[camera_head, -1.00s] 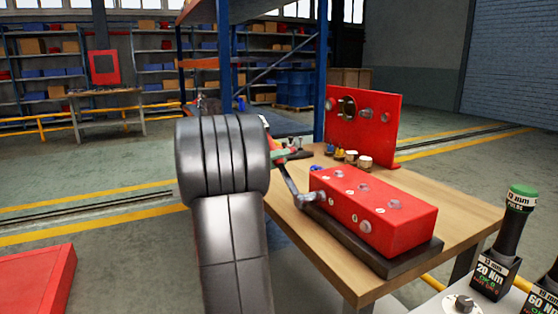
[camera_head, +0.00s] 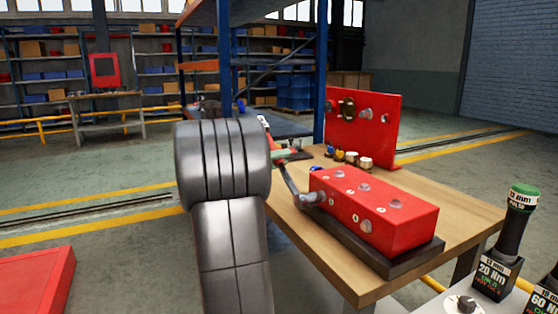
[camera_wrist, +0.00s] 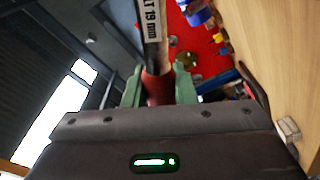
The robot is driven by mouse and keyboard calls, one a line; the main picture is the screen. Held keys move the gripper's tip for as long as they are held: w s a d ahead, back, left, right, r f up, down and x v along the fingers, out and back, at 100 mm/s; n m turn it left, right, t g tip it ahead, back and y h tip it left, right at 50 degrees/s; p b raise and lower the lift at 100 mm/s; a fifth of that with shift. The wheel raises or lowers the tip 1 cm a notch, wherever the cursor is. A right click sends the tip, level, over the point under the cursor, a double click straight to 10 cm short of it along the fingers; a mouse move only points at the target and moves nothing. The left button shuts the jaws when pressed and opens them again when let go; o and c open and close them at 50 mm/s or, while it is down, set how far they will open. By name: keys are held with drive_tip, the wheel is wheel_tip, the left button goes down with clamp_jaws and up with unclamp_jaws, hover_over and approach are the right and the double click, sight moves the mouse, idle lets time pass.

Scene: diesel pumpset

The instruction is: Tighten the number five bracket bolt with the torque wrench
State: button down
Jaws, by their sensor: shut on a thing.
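My gripper (camera_wrist: 158,90) is shut on the red grip of a torque wrench (camera_wrist: 151,28), with one green finger on each side. A label on its dark shaft ends in "19 mm". In the head view my arm hides much of the gripper. Other grey bolts (camera_head: 396,205) stand on the block. I cannot read which is number five.
The block stands on a dark base on a wooden bench (camera_head: 465,213). Behind it are a red upright plate (camera_head: 365,125) and small sockets (camera_head: 352,158). At right, a green-topped 20 Nm tool (camera_head: 515,222) stands in a holder, beside a 60 Nm holder (camera_head: 545,300).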

drive_tip(key=shift+w+d+r+b, duration=0.1)
drive_tip(key=shift+w+d+b, duration=0.1)
drive_tip(key=shift+d+b, duration=0.25)
drive_tip(key=shift+s+d+r+m+b, duration=0.2)
drive_tip(key=shift+s+r+m+b, duration=0.35)
drive_tip(key=shift+b, duration=0.9)
drive_tip(key=shift+s+d+r+m+b, duration=0.3)
drive_tip(key=shift+r+m+b, duration=0.45)
drive_tip(key=shift+b, duration=0.65)
drive_tip(key=shift+s+d+r+m+h+b, duration=0.2)
drive_tip(key=shift+s+r+m+b, duration=0.4)
drive_tip(key=shift+b, duration=0.55)
drive_tip(key=shift+s+d+r+m+h+b, duration=0.1)
drive_tip(key=shift+s+r+m+h+b, duration=0.25)
drive_tip(key=shift+m+b, duration=0.65)
drive_tip(key=shift+s+d+g+b, duration=0.1)
drive_tip(key=shift+s+g+b, duration=0.15)
drive_tip(key=shift+g+b, duration=0.2)
drive_tip(key=shift+s+d+r+m+b, duration=0.1)
drive_tip(key=shift+s+r+m+b, duration=0.15)
drive_tip(key=shift+b, duration=0.25)
drive_tip(key=shift+s+d+r+m+b, duration=0.1)
drive_tip(key=shift+s+m+b, duration=0.25)
drive_tip(key=shift+b, duration=0.25)
